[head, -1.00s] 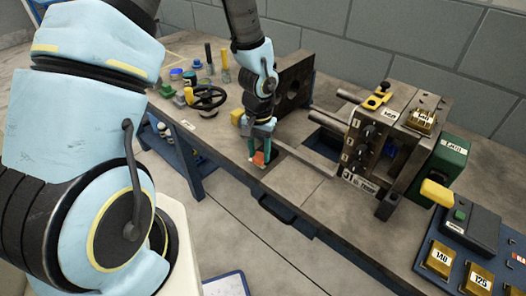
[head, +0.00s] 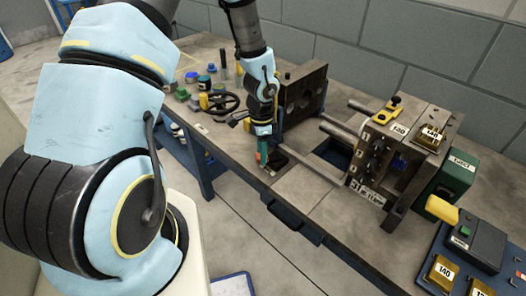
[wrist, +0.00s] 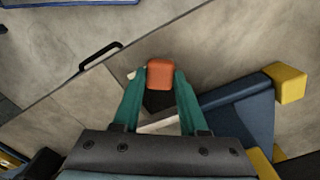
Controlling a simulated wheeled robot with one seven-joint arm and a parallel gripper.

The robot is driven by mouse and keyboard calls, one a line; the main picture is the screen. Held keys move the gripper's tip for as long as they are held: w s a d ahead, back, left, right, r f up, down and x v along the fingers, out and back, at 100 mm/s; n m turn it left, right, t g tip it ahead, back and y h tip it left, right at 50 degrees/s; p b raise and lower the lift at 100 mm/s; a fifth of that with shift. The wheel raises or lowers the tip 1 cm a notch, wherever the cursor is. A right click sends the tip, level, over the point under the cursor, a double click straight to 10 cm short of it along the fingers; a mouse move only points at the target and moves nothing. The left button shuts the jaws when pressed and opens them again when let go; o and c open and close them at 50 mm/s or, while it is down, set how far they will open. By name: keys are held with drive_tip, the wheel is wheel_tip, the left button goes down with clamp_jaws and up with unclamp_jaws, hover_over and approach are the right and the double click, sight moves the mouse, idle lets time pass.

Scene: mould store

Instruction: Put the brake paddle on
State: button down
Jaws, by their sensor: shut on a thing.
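My gripper (head: 263,158) is low over the front edge of the bench (head: 310,185). In the wrist view, its two teal fingers (wrist: 158,100) are closed on the sides of an orange block (wrist: 160,73). This block may be the brake paddle; I cannot tell for sure. A dark part and a pale strip show below it between the fingers, partly hidden. In the head view, the fingers mostly cover the held block. A dark pad lies on the bench just right of the fingers.
A dark handwheel (head: 222,103) and several small coloured parts are left of my gripper. A machine with rods and labelled plates (head: 395,150) stands to the right. A yellow block (wrist: 288,82) beside a dark blue part (wrist: 240,122) is close to my right finger. A dark drawer handle (wrist: 99,56) is at the front edge.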

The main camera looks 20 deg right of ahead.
drive_tip(key=shift+w+m, duration=0.35)
drive_tip(key=shift+m, duration=0.35)
drive_tip(key=shift+c, duration=2.2)
unclamp_jaws()
drive_tip(key=shift+r, duration=0.1)
wheel_tip(320, 180, up, 11)
drive_tip(key=shift+f, duration=0.2)
drive_tip(key=s+a+r+n, duration=0.1)
drive_tip(key=a+r+n, duration=0.2)
drive_tip(key=a+n, duration=0.3)
drive_tip(key=s+a+r+n+t, duration=0.1)
drive_tip(key=a+r+n, duration=0.3)
drive_tip(key=a, duration=0.5)
drive_tip(key=s+a+r+n, duration=0.2)
drive_tip(key=a+r+n, duration=0.2)
drive_tip(key=a+n, duration=0.4)
drive_tip(key=shift+r+n+t, duration=0.25)
drive_tip(key=shift+n+t, duration=0.05)
drive_tip(key=shift+n, duration=0.3)
